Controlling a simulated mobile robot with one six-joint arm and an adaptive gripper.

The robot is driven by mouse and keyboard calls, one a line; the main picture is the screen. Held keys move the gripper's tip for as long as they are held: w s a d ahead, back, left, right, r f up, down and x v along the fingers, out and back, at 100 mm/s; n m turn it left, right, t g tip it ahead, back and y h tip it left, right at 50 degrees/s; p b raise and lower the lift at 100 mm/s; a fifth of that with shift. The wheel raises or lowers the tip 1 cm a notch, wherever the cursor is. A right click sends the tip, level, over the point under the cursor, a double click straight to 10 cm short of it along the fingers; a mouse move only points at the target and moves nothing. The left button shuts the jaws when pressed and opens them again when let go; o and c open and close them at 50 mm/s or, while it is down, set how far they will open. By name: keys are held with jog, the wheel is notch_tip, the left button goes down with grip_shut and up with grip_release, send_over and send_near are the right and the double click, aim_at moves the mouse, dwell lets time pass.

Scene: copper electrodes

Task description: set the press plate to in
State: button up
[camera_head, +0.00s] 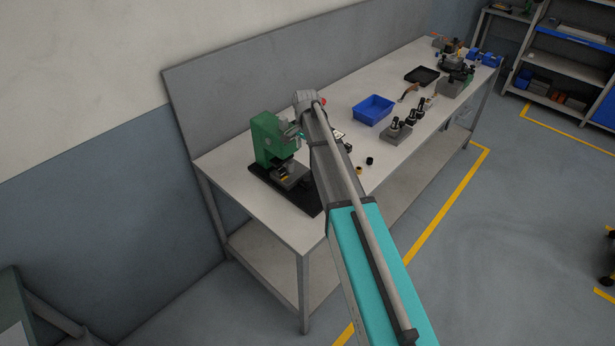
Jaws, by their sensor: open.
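A green press (267,138) stands on a black base (262,172) near the left end of the workbench. Its plate (288,172) is low at the front of the press, partly behind my arm; whether it is in or out cannot be told at this size. My arm reaches from the lower right up to the press. My gripper (292,131) is small and partly hidden by the arm, close to the upper front of the press and above the plate. It is open, and I see nothing held. Contact with the press cannot be made out.
The bench (236,165) has a grey back panel. A blue bin (373,110), a grey block with black-topped parts (397,133), small rings (369,161) and a black tray (422,76) lie to the right. Bare bench top shows left of the press. Shelves stand at the far right.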

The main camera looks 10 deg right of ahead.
aim_at(306, 178)
jog(key=shift+f, duration=0.1)
notch_tip(306, 178, down, 14)
jog(key=b, duration=1.3)
jog(key=shift+r+b, duration=0.2)
jog(key=shift+b, duration=0.15)
